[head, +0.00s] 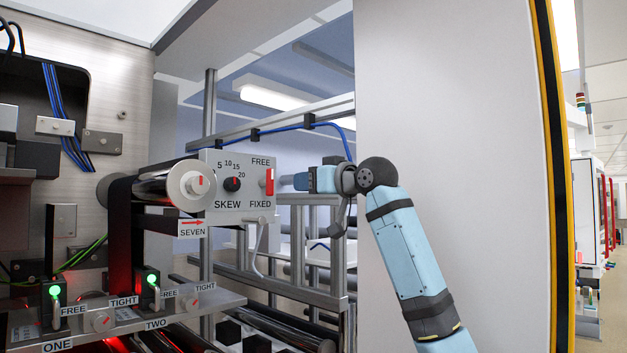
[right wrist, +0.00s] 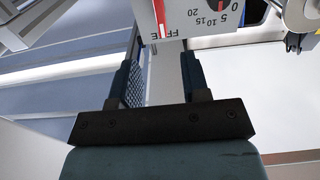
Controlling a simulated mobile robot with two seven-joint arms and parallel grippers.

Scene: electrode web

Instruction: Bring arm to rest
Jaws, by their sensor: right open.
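My right arm (head: 405,245) comes up from the lower right in the head view and bends at a dark wrist. My right gripper (head: 290,181) points left toward the SKEW panel (head: 236,160), just right of its red switch (head: 269,183). In the right wrist view the gripper (right wrist: 160,72) has its two dark blue fingers apart with nothing between them. The panel (right wrist: 205,20) and the red switch (right wrist: 160,15) show upside down beyond the fingertips. A gap seems to lie between fingertips and panel. My left gripper is not in view.
A roller (head: 187,184) with a dark web stands left of the panel. A grey handle (head: 259,245) hangs below it. A ledge with ONE and TWO knobs (head: 101,321) and green-lit toggles is at lower left. A white wall panel (head: 455,130) stands behind my arm.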

